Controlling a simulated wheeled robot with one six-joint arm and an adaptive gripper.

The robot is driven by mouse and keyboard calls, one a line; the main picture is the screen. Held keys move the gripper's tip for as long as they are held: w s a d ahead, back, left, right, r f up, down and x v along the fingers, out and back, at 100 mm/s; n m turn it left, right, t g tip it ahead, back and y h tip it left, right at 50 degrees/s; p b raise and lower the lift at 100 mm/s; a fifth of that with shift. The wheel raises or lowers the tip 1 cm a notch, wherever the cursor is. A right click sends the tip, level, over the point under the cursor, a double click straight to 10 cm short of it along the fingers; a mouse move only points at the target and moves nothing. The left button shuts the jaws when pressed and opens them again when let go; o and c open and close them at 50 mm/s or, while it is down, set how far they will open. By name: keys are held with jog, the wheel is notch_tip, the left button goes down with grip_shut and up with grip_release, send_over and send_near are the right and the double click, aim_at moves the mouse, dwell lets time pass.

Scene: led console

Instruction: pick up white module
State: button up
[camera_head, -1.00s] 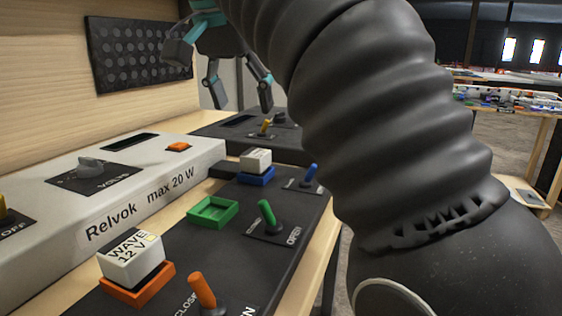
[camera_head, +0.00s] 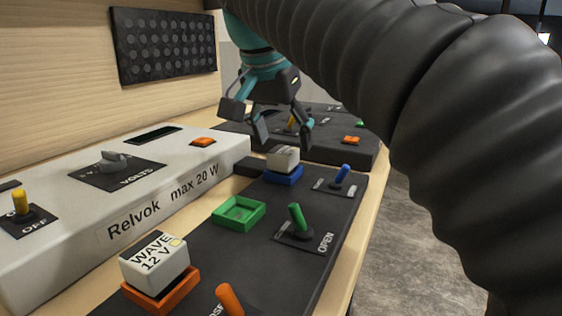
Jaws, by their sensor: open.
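Two white modules show. The nearer white module (camera_head: 155,258), marked "WAVE 12 V", sits in the orange socket (camera_head: 170,296) at the front left of the black panel. The farther white module (camera_head: 283,158) sits in the blue socket (camera_head: 283,177) toward the back of the panel. My gripper (camera_head: 283,140) is open and empty, with its fingers pointing down above and around the farther module's place in the picture. I cannot tell its exact depth relative to that module.
An empty green socket (camera_head: 238,212) lies between the two modules. Blue (camera_head: 343,173), green (camera_head: 297,217) and orange (camera_head: 229,299) levers stand along the panel. The white Relvok box (camera_head: 165,206) runs along the left. Another black console (camera_head: 345,153) stands behind.

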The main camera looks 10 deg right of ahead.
aim_at(285, 149)
jog(key=b+x, duration=0.2)
jog(key=x, duration=0.1)
jog(key=shift+a+f, duration=0.2)
jog(key=shift+d, duration=0.1)
jog(key=c, duration=1.3)
jog(key=shift+o, duration=0.2)
jog(key=shift+r, duration=0.15)
notch_tip(285, 149, up, 4)
jog(key=shift+w+r+p, duration=0.1)
jog(key=shift+r+p, duration=0.15)
jog(key=shift+p, duration=0.4)
jog(key=s+d+r, duration=0.6)
jog(key=d, duration=0.3)
jog(key=shift+s+d+p, duration=0.25)
jog(key=shift+s+p, duration=0.05)
